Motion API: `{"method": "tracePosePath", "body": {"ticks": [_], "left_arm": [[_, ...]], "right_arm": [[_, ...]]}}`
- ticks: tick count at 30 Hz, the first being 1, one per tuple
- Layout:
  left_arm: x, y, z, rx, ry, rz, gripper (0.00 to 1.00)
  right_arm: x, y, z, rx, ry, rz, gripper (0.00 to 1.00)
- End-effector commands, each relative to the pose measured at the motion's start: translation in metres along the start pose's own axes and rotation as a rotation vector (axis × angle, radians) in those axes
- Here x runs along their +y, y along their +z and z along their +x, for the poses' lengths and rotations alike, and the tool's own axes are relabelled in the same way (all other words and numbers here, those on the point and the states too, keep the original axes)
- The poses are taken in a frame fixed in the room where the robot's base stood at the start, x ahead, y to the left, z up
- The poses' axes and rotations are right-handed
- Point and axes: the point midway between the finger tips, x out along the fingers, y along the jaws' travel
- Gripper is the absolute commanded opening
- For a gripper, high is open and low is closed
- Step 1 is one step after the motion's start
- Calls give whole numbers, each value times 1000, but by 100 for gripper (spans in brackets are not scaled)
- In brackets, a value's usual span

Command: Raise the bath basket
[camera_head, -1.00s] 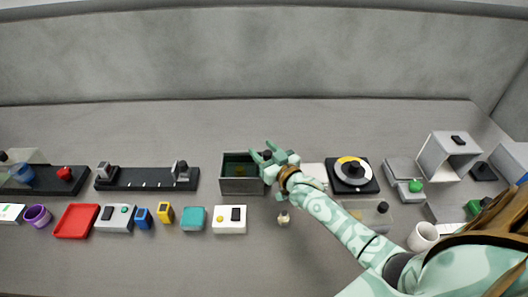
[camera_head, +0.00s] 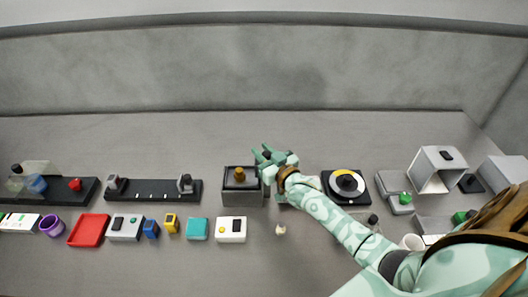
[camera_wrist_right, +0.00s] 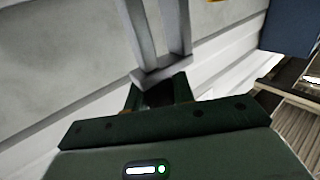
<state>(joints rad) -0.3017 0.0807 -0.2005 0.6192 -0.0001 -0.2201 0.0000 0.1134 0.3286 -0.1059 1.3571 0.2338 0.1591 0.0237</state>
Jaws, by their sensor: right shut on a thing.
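The bath is a grey open box (camera_head: 256,199) in the middle of the table in the head view. Its basket (camera_head: 230,184) shows as a dark tray high in the box, near the rim, with a brown-gold piece (camera_head: 239,174) standing on it. My right gripper (camera_head: 266,155) is at the bath's back right corner, above the rim, shut on the basket's handle; the fingers hide the handle. My left gripper is in neither view.
A dark rail (camera_head: 150,190) lies to the left. A white two-button box (camera_head: 231,229) and a teal block (camera_head: 197,229) sit in front. The table behind the bath is clear.

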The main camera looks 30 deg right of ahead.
Motion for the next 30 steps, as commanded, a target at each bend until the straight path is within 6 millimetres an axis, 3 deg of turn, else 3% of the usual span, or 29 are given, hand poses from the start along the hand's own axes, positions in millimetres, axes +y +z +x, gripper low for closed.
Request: {"method": "tracePosePath", "body": {"ticks": [1,7,8,10,22,26,30], "left_arm": [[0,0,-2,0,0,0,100],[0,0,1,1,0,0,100],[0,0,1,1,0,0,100],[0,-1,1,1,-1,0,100],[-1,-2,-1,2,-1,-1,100],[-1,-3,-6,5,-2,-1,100],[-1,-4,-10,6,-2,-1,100]], "right_arm": [[1,-7,2,14,0,1,0],[1,-7,3,18,1,2,0],[1,-7,3,19,1,2,28],[1,-7,3,19,1,2,47],[0,-3,-8,10,0,2,47],[0,-3,-33,8,0,1,47],[0,-2,-72,7,0,1,47]]}}
